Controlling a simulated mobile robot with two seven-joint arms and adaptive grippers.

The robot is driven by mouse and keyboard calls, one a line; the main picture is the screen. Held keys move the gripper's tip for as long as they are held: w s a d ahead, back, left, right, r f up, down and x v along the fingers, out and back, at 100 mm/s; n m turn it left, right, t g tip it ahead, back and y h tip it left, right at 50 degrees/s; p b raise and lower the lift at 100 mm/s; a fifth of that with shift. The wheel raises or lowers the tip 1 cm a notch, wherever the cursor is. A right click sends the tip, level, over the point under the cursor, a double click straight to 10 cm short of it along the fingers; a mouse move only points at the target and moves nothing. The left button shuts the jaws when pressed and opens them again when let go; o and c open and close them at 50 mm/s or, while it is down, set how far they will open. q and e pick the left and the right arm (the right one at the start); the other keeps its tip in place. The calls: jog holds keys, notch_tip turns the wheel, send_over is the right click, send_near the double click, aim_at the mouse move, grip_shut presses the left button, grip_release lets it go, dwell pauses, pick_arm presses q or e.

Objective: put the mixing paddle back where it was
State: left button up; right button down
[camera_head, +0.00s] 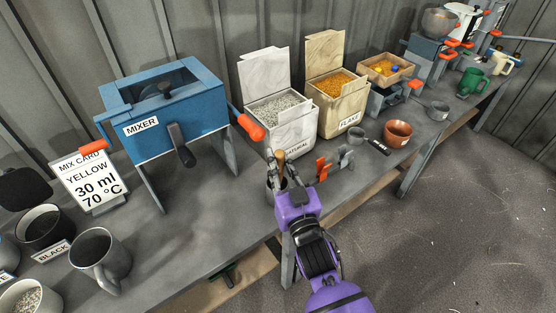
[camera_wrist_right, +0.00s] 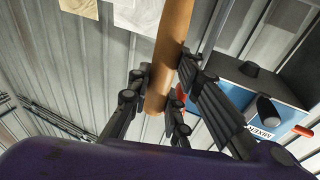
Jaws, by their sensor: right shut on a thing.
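The mixing paddle shows as a brown wooden handle (camera_head: 280,156) above my right gripper (camera_head: 284,180) in the head view. In the right wrist view the handle (camera_wrist_right: 172,45) runs between the fingers of my right gripper (camera_wrist_right: 163,88), which are shut on it. The paddle's other end is hidden. A grey cup-like holder (camera_head: 270,190) stands near the bench's front edge, partly behind the gripper. I cannot tell whether the paddle is inside it or only in front of it. My left gripper is not in view.
The blue mixer (camera_head: 178,118), with an orange-tipped lever (camera_head: 252,126), stands left of the gripper. NATURAL (camera_head: 292,130) and FLAKE (camera_head: 340,108) boxes stand behind. Orange and grey clips (camera_head: 322,168) sit close on the right. Mugs (camera_head: 100,258) crowd the left end of the grey bench (camera_head: 205,225).

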jog(key=shift+w+a+r+g+p, duration=0.1)
jog(key=shift+w+r+g+p, duration=0.15)
jog(key=shift+w, duration=0.2)
jog(key=shift+w+a+r+g+p, duration=0.1)
jog(key=shift+w+r+g+p, duration=0.05)
jog(key=shift+w+g+p, duration=0.25)
notch_tip(320, 180, down, 2)
jog(key=shift+s+f+b, duration=0.1)
jog(key=shift+s+b, duration=0.05)
jog(key=shift+b, duration=0.15)
jog(key=shift+f, duration=0.15)
jog(key=c, duration=1.6)
grip_release()
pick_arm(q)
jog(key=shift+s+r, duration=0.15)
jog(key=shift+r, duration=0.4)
